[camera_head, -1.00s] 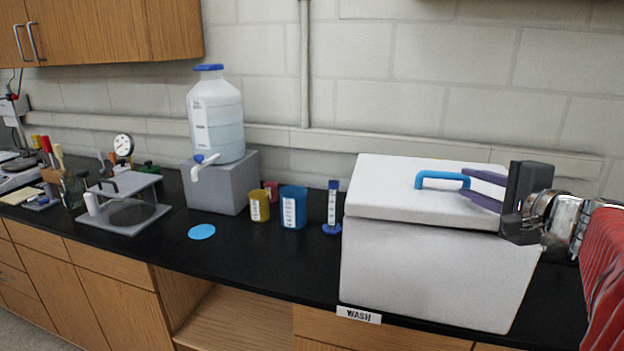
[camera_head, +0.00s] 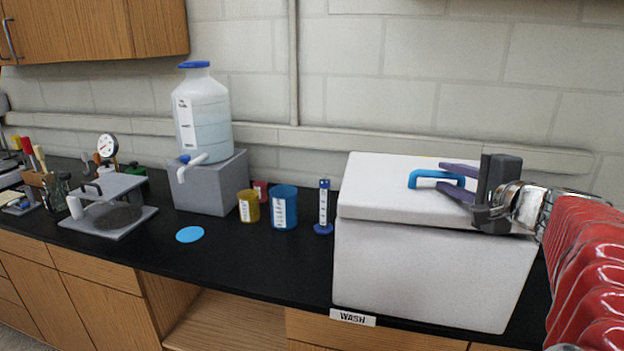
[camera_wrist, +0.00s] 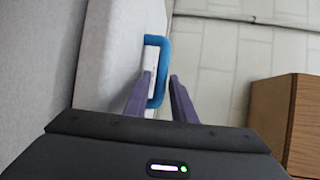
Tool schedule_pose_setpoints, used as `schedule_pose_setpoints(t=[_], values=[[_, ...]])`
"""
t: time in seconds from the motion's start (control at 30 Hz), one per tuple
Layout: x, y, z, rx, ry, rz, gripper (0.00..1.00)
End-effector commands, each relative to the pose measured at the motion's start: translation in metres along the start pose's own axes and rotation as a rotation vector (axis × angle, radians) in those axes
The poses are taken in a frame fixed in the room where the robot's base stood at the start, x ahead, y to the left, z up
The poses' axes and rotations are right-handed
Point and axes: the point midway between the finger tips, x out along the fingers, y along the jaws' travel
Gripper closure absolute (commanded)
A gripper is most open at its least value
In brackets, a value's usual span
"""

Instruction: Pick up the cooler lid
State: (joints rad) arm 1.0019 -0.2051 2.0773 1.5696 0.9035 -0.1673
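The white cooler (camera_head: 430,270) stands at the right end of the black bench. Its white lid (camera_head: 385,195) lies flat on top, with a blue arched handle (camera_head: 424,175) on it. My gripper (camera_head: 460,183) reaches in from the right, with its purple fingers at the right part of the handle. In the wrist view the fingers (camera_wrist: 159,92) are apart, and the near end of the blue handle (camera_wrist: 160,70) shows at the left finger's tip, partly behind it. The gripper is open; I cannot tell whether a finger touches the handle.
Left of the cooler stand a blue-based cylinder (camera_head: 324,207), a blue beaker (camera_head: 284,207) and a yellow beaker (camera_head: 248,206). A large water jug (camera_head: 204,115) sits on a grey block (camera_head: 212,188). The wall is close behind. A WASH label (camera_head: 352,317) marks the front edge.

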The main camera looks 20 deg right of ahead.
Motion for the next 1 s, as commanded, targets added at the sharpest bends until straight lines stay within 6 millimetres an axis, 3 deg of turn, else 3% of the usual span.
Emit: schedule_pose_setpoints(t=[0.33, 1.0], values=[[-0.0003, 0.0002, -0.0005, 0.0, 0.001, 0.0, 1.0], [-0.0014, -0.0051, -0.0005, 0.0, 0.002, -0.001, 1.0]])
